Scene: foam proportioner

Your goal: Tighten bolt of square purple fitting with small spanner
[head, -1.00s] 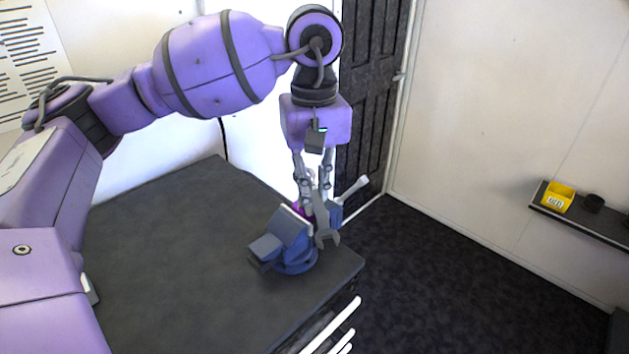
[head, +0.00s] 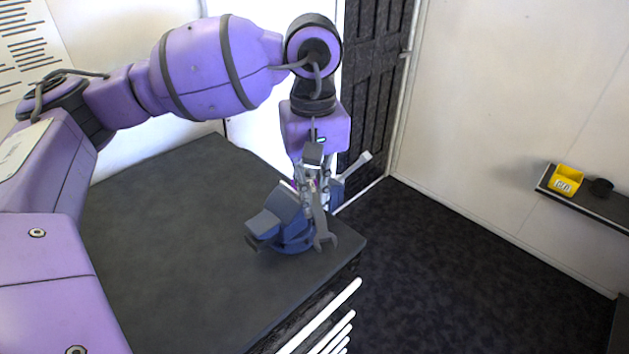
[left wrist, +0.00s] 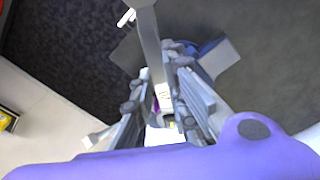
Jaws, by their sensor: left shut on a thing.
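My left gripper (head: 314,188) points down over the blue vise (head: 285,228) and is shut on a grey spanner (head: 322,228). The spanner's open-jaw end hangs below the fingers, in front of the vise. In the left wrist view the spanner (left wrist: 150,50) runs up from between the fingers (left wrist: 170,108). Only a sliver of the purple fitting (left wrist: 156,103) shows there, behind the spanner and fingers. In the head view the fitting is mostly hidden by the gripper. The bolt, and whether the spanner touches it, I cannot make out. My right gripper is not in view.
The bench left of the vise is clear.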

